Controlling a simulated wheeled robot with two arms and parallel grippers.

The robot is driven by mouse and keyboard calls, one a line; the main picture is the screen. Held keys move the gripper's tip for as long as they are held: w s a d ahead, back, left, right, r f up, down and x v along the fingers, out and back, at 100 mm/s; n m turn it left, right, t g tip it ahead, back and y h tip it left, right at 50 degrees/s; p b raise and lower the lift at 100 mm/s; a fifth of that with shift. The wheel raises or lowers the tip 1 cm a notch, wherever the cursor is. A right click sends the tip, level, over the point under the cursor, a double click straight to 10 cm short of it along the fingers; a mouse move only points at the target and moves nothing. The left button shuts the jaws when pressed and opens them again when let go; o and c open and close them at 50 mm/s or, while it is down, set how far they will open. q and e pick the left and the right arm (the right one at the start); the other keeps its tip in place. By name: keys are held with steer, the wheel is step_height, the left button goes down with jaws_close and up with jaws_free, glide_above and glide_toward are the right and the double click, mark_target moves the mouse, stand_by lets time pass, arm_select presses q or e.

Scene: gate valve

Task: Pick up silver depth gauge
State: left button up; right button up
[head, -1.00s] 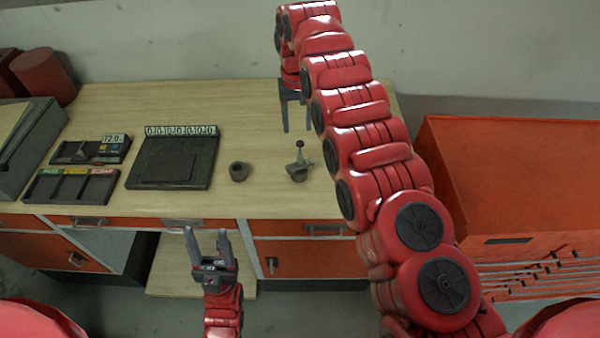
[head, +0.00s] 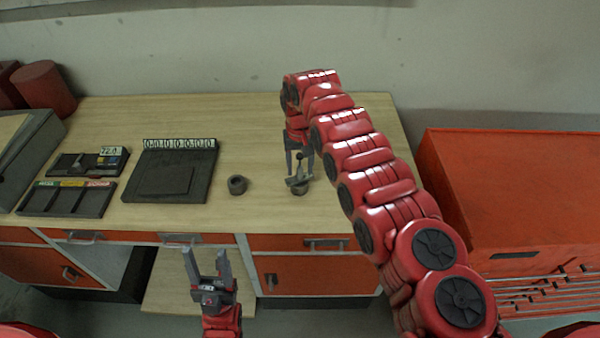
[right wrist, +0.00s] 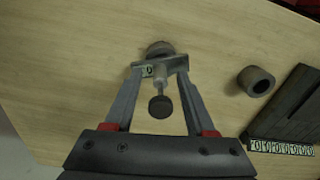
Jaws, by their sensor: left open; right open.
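The silver depth gauge (head: 299,180) stands upright on a small round base on the workbench, with a dark round knob at its top. In the right wrist view the gauge (right wrist: 160,76) lies between the fingertips of my right gripper. My right gripper (head: 299,172) is open around the gauge from above; its fingers (right wrist: 160,78) are on either side of it, and I cannot tell whether they touch it. My left gripper (head: 207,262) is open and empty, in front of the bench and below its top.
A dark grey ring (head: 237,185) stands left of the gauge. A black pad with a number strip (head: 173,172) and a three-section tray (head: 66,199) lie further left. A red-orange cabinet (head: 520,200) stands right of the bench. The bench (head: 245,120) is bare behind the ring.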

steer(key=shift+f, duration=0.25)
jaws_close()
steer(key=shift+r, duration=0.15)
stand_by(0.4)
